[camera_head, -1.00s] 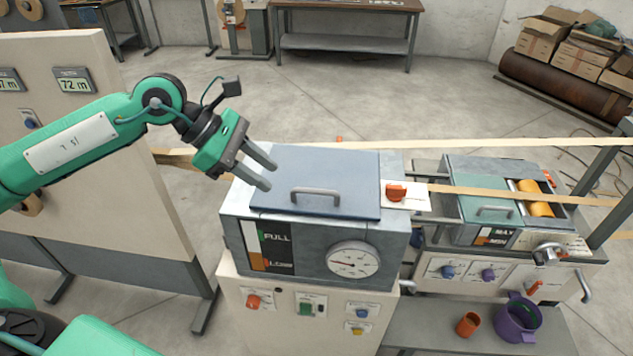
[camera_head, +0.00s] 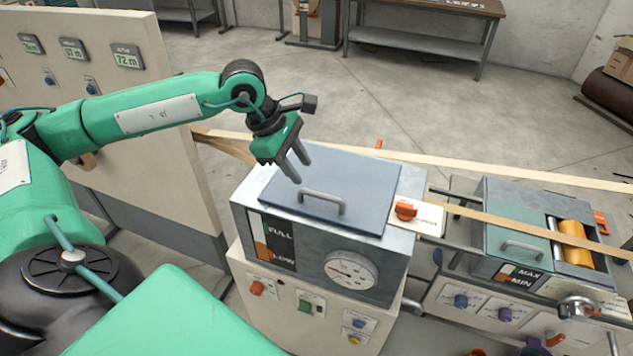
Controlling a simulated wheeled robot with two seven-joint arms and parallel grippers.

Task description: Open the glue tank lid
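The glue tank (camera_head: 400,270) is a grey metal box on a cream cabinet, with a FULL/LOW level strip and a round gauge on its front. Its blue-grey lid (camera_head: 365,180) lies shut on top, with a grey bar handle (camera_head: 320,200) near the front edge. My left gripper (camera_head: 300,168) is open and empty, its two fingers pointing down over the lid's left part, behind and left of the handle. I cannot tell whether the fingertips touch the lid. My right gripper is not in view.
A paper strip (camera_head: 480,168) runs behind the tank. To the right stands a second unit with a green lid (camera_head: 515,243) and a yellow roller (camera_head: 574,240). An orange knob (camera_head: 405,209) sits right of the lid. A cream panel (camera_head: 165,130) stands left.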

